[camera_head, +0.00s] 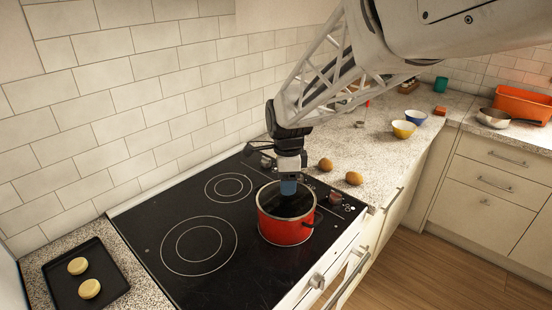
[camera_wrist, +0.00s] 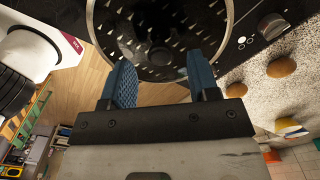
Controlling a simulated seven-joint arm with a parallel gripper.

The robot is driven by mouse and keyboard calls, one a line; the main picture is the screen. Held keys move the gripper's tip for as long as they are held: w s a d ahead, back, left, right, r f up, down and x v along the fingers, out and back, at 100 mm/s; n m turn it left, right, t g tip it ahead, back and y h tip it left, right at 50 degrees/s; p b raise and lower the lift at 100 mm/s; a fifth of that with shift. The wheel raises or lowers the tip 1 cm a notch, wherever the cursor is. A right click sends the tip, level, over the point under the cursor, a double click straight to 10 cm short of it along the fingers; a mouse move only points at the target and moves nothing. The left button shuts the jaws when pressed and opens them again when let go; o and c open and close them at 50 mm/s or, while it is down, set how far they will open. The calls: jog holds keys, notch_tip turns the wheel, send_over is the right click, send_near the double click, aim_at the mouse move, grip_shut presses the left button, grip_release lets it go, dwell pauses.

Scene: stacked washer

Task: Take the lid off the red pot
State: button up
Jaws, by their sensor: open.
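The red pot (camera_head: 285,230) stands on the front right part of the black cooktop. Its dark lid (camera_head: 289,200) sits on top and also fills the upper middle of the wrist view (camera_wrist: 155,30), with a pale rim and light speckled reflections. My gripper (camera_head: 288,187) points down over the lid from above. In the wrist view its two blue fingers (camera_wrist: 160,85) are apart, with nothing held between them. The fingertips lie close to the lid; whether they touch it I cannot tell.
Two brown round items (camera_head: 340,172) lie on the counter right of the cooktop. A black tray (camera_head: 86,277) with two pale round pieces is at left. The tiled wall runs behind the cooktop.

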jog(key=shift+f, duration=1.7)
grip_shut()
jog(key=shift+r, duration=0.2)
jog(key=shift+r, duration=1.5)
jog(key=shift+s+r, duration=0.15)
jog(key=shift+s, duration=0.15)
jog(key=s+d+r, duration=0.1)
jog(key=s+d, duration=0.2)
jog(key=s, duration=1.2)
jog(key=shift+r, duration=0.2)
